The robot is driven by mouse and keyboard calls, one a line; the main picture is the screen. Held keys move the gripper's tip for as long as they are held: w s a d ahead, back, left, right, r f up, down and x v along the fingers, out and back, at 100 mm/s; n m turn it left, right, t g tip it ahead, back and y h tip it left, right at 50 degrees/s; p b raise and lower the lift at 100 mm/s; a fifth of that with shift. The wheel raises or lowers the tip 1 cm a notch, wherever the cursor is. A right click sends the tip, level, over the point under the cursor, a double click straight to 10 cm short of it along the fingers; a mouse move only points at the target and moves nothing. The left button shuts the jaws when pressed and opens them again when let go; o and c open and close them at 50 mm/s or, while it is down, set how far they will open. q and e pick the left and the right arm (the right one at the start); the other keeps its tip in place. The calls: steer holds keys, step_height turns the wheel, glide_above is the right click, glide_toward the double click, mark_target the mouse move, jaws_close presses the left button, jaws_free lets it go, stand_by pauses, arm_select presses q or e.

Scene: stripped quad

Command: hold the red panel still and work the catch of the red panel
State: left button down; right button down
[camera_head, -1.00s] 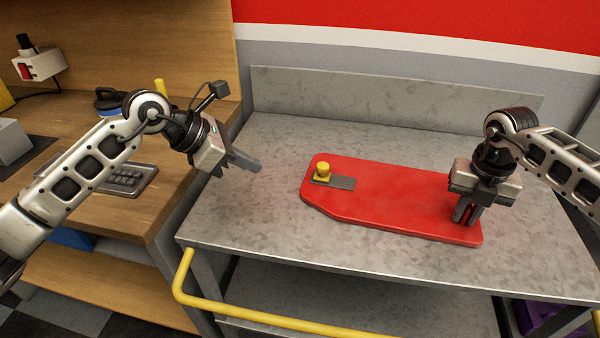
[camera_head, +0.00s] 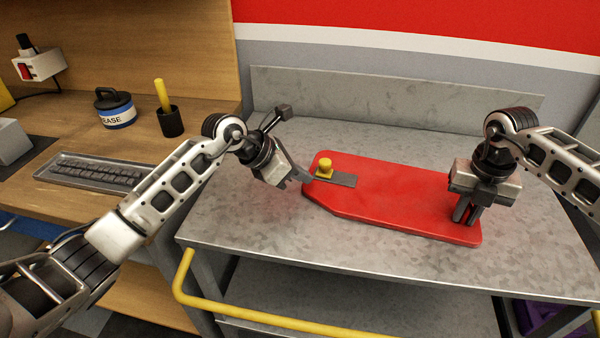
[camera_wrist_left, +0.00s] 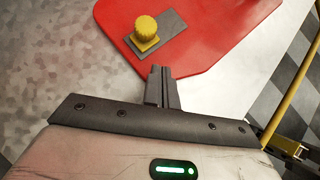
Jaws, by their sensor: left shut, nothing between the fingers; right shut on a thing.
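The red panel (camera_head: 400,190) lies flat on the grey metal table. Its catch, a yellow knob (camera_head: 324,168) on a dark plate (camera_head: 342,180), sits near the panel's left end. The catch also shows in the left wrist view (camera_wrist_left: 146,27). My left gripper (camera_head: 306,179) is shut and empty, at the panel's left edge beside the knob. In the left wrist view its closed fingers (camera_wrist_left: 162,72) point at the panel's edge, short of the knob; I cannot tell whether they touch the panel. My right gripper (camera_head: 465,215) is shut on the panel's right end, pointing down.
The metal table (camera_head: 260,220) has a yellow rail (camera_head: 270,318) along its front and a raised back edge. On the wooden bench at left are a grease tub (camera_head: 115,108), a dark cup (camera_head: 170,121) with a yellow stick, and a tray (camera_head: 100,171). Table space in front of the panel is clear.

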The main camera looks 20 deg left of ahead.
arm_select(q)
steer(key=d, duration=0.4)
steer(key=shift+w+r, duration=0.1)
steer(key=shift+w, duration=0.15)
steer(key=shift+a, duration=0.1)
steer(key=shift+s+a, duration=0.1)
stand_by(0.9)
steer(key=shift+s+a, duration=0.2)
steer(key=shift+a, duration=0.1)
steer(key=shift+s+a, duration=1)
steer(key=shift+a, duration=0.2)
steer(key=v, duration=0.9)
steer(key=shift+s+a+r, duration=0.25)
